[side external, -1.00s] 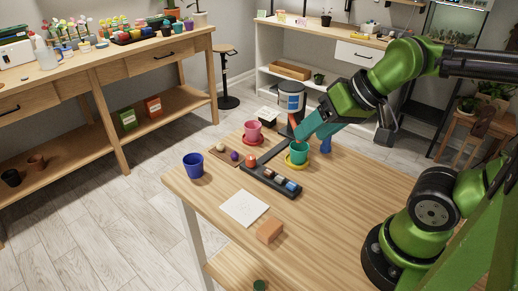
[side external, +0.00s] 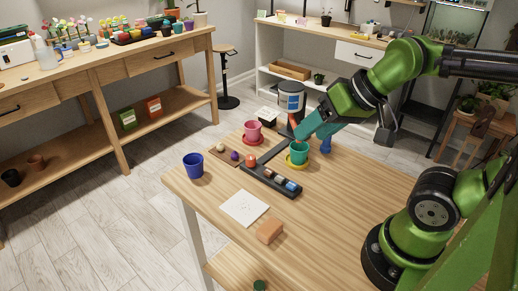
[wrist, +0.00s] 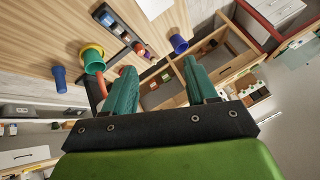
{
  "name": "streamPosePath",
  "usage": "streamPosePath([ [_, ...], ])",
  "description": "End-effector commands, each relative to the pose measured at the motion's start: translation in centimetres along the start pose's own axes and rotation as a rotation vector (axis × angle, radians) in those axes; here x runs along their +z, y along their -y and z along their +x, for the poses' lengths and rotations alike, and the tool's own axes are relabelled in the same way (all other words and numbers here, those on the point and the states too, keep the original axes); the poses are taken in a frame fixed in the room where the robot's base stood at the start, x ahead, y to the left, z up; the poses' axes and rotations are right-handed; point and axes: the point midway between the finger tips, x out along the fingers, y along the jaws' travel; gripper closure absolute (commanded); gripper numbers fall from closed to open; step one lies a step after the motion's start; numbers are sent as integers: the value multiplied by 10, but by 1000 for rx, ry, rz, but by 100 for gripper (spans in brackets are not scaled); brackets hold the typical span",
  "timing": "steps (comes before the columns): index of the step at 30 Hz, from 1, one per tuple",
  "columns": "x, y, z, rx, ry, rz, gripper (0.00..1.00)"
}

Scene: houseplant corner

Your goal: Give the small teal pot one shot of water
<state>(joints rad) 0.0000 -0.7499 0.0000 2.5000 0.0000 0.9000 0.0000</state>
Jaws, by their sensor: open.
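The small teal pot (side external: 298,152) stands upright on a yellow saucer (side external: 290,163) on the wooden table. My gripper (side external: 304,131) is open, with its teal fingers just above and behind this pot in the side view. In the wrist view the two fingers (wrist: 160,78) are wide apart with nothing held between them. The yellow saucer (wrist: 93,47) shows there at upper left. A blue object (side external: 326,146) stands right of the teal pot; it also shows in the wrist view (wrist: 60,79). No water is visible.
A black rack (side external: 256,171) with several small coloured items lies left of the teal pot. A pink pot (side external: 253,129) on a red saucer and a blue pot (side external: 193,165) stand farther left. A white sheet (side external: 243,207) and an orange-brown block (side external: 269,231) lie at the front.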

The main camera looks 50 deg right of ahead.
Motion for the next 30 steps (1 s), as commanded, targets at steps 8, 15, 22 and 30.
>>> streamPosePath([
  [8,0,0,0,0,0,0,78],
  [15,0,0,0,0,0,0,100],
  [22,0,0,0,0,0,0,100],
  [30,0,0,0,0,0,0,100],
])
